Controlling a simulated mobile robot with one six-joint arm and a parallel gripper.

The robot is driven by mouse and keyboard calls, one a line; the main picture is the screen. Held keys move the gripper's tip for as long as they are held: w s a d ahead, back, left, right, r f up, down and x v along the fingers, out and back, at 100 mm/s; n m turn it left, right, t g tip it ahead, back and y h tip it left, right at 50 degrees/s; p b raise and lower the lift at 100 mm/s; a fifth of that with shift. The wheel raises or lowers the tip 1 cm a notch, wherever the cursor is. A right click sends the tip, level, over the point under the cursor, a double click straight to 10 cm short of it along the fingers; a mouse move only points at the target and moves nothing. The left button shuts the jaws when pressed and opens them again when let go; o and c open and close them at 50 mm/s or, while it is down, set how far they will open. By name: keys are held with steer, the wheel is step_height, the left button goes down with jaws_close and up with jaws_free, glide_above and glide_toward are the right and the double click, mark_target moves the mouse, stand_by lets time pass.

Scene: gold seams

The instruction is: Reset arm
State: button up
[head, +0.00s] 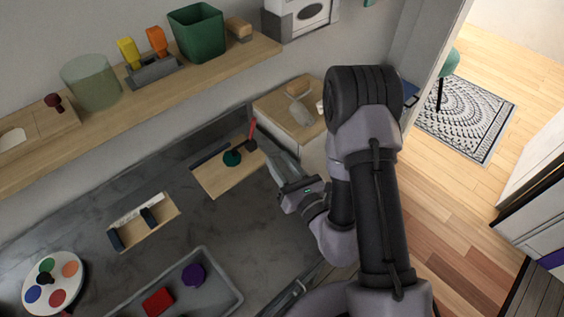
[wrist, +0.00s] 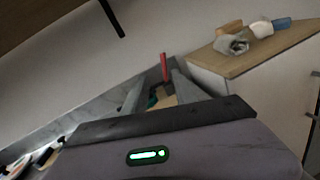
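My gripper (head: 270,148) hangs over the grey counter, its fingers pointing up and left in the head view. In the wrist view my gripper (wrist: 160,85) shows two fingers spread apart with nothing held between them. A red-handled tool (head: 252,132) stands on a wooden board (head: 225,181) just left of the fingertips, beside a dark green round piece (head: 232,158). The red handle (wrist: 164,66) also shows beyond the fingers in the wrist view. My arm reaches in from the lower right.
A wooden shelf (head: 110,112) with a green bin (head: 197,32) runs along the wall. A grey tray (head: 221,271) holds a red block (head: 158,301) and a purple piece (head: 193,276). A paint palette (head: 71,287) lies at left. Open wood floor (head: 455,190) is at right.

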steer(key=shift+s+d, duration=0.2)
steer(key=shift+s, duration=0.2)
